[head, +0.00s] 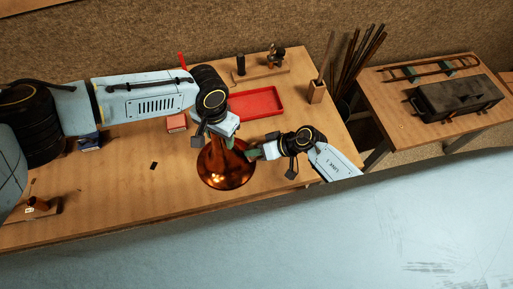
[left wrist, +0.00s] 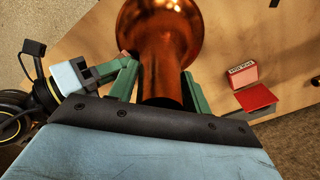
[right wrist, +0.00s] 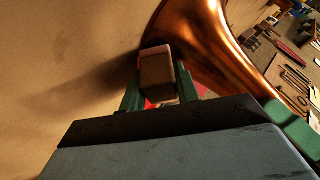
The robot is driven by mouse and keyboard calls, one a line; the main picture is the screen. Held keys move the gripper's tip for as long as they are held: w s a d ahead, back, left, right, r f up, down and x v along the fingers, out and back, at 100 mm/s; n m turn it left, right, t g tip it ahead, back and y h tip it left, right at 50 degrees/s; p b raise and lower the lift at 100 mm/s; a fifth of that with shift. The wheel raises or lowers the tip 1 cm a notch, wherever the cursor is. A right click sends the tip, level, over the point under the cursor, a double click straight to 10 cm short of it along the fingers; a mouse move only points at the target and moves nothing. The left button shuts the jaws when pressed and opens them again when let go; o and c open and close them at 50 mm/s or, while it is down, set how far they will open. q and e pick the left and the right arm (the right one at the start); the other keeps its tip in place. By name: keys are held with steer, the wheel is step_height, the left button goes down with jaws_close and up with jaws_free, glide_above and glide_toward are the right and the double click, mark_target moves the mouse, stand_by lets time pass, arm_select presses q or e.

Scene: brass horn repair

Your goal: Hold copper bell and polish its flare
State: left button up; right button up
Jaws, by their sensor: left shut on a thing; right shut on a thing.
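The copper bell (head: 225,170) stands over the workbench with its wide flare down and its neck up. My left gripper (head: 229,137) is shut on the bell's neck from above. In the left wrist view the bell (left wrist: 162,40) runs between the two green fingers. My right gripper (head: 252,152) is beside the bell on its right. In the right wrist view it is shut on a small tan block (right wrist: 157,76), close against the curved bell wall (right wrist: 215,45). I cannot tell whether the block touches the copper. In the head view the block is mostly hidden.
A red tray (head: 255,103) lies behind the bell. A wooden tool stand (head: 262,72) and a rod holder (head: 316,92) are farther back. A side table holds a dark case (head: 455,98). The bench front-left is mostly clear.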

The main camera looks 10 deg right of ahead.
steer(key=shift+s, duration=0.65)
stand_by(0.3)
steer(key=shift+w, duration=0.15)
steer(key=shift+w, duration=0.3)
steer(key=shift+w, duration=0.4)
stand_by(0.4)
steer(key=shift+d+r, duration=0.75)
steer(key=shift+r, duration=0.25)
steer(key=shift+d+r, duration=0.7)
steer(key=shift+r, duration=0.3)
arm_select(q)
steer(key=o, duration=1.3)
